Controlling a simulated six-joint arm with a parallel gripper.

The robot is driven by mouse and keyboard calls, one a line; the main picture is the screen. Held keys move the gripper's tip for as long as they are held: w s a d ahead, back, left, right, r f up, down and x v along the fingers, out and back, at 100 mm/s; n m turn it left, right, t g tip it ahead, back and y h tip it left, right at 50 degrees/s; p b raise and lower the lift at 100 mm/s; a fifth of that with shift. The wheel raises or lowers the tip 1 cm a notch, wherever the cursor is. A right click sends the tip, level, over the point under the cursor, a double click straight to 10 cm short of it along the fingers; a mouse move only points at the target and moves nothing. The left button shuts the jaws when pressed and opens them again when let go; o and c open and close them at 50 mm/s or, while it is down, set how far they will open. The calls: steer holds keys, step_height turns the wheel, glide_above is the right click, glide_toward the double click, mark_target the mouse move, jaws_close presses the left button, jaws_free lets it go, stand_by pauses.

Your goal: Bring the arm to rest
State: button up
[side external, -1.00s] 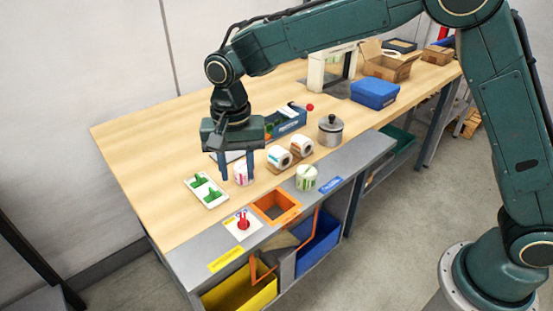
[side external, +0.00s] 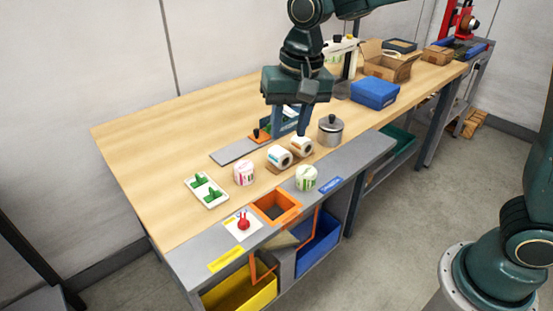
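My gripper (side external: 288,131) hangs with its fingers pointing down, over the middle of the wooden bench (side external: 170,150). The fingers are apart and nothing shows between them but the blue item behind (side external: 283,124), which they partly hide. A white label roll with pink marks (side external: 244,174) stands free on the bench, left of and in front of my gripper. Two white rolls (side external: 279,156) lie on a brown cradle just in front of the fingers.
A lidded metal pot (side external: 330,130) stands close to the right of my gripper. A blue box (side external: 375,93) and an open carton (side external: 388,66) are farther right. A white tray with green pieces (side external: 206,190) is at left. The bench's far left is clear.

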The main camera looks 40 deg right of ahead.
steer(key=s+d+r+n+t, duration=0.1)
steer(key=s+d+n+t, duration=0.1)
steer(key=s+d, duration=0.4)
steer(key=s+d+r+n+t, duration=0.1)
steer(key=s+d, duration=0.6)
steer(key=s, duration=0.9)
steer(key=shift+r+n+t+h, duration=0.3)
steer(key=shift+r+n+t, duration=0.15)
steer(key=shift+n, duration=0.65)
